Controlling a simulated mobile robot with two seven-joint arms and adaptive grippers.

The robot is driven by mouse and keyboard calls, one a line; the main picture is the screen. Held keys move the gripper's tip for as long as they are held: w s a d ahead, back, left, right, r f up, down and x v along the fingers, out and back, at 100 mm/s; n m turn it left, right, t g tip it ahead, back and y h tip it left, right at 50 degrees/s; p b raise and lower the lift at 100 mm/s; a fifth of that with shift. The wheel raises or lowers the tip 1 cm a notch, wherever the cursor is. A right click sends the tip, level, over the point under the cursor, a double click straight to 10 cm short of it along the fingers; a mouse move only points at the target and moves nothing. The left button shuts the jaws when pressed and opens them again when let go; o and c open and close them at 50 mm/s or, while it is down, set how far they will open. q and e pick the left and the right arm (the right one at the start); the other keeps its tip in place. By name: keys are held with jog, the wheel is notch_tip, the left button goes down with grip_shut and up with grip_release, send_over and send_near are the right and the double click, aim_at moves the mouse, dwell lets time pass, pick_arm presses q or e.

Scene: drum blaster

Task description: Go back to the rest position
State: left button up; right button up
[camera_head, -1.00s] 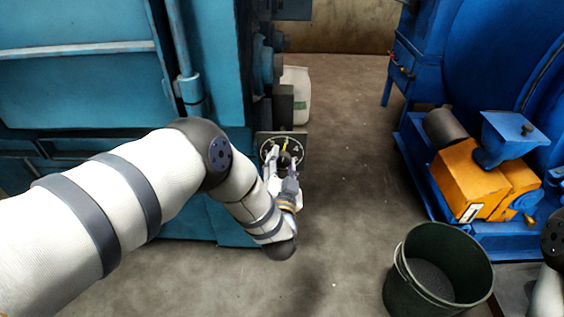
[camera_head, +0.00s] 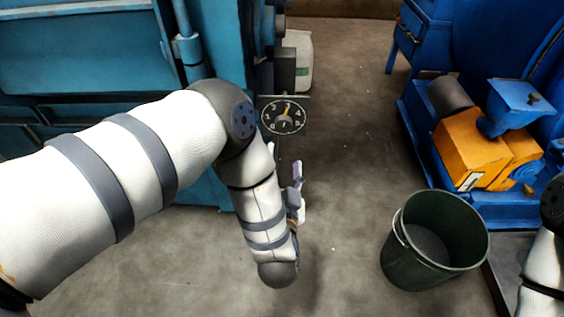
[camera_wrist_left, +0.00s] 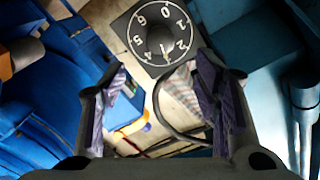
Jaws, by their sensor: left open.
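My left arm reaches in from the left in the head view, and its gripper (camera_head: 298,192) hangs in front of the blue machine, below and clear of a dial. In the left wrist view the left gripper (camera_wrist_left: 160,105) is open, its two padded fingers apart with nothing between them.
The teal machine (camera_head: 85,55) stands at the left, close to my left arm. A dark green bucket (camera_head: 405,262) stands on the floor at the right. A blue machine with an orange block (camera_head: 470,150) is behind it. The grey floor between is clear. A white sack (camera_head: 303,60) stands at the back.

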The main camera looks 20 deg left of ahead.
pick_arm(q)
jog(key=shift+s, duration=0.1)
dwell(0.3)
jog(key=s+a+f+g+h+p, duration=0.1)
jog(key=s+a+f+g+h, duration=0.1)
jog(key=s+f+g, duration=0.45)
jog(key=s+a+f+g+h+p, duration=0.1)
jog(key=s+a+f+g+h, duration=0.2)
jog(key=s+f, duration=0.6)
jog(key=s+a+r+n+g, duration=0.1)
jog(key=s+g, duration=0.4)
jog(key=s, duration=0.8)
jog(key=s+a+r+n+g, duration=0.2)
jog(key=s+r+g, duration=0.2)
jog(key=s, duration=0.8)
jog(key=shift+s+a+r+n+g, duration=0.15)
jog(key=shift+s+a+n+g, duration=0.2)
jog(key=shift+g, duration=0.3)
pick_arm(e)
jog(key=shift+t, duration=0.6)
jog(key=w+r, duration=0.3)
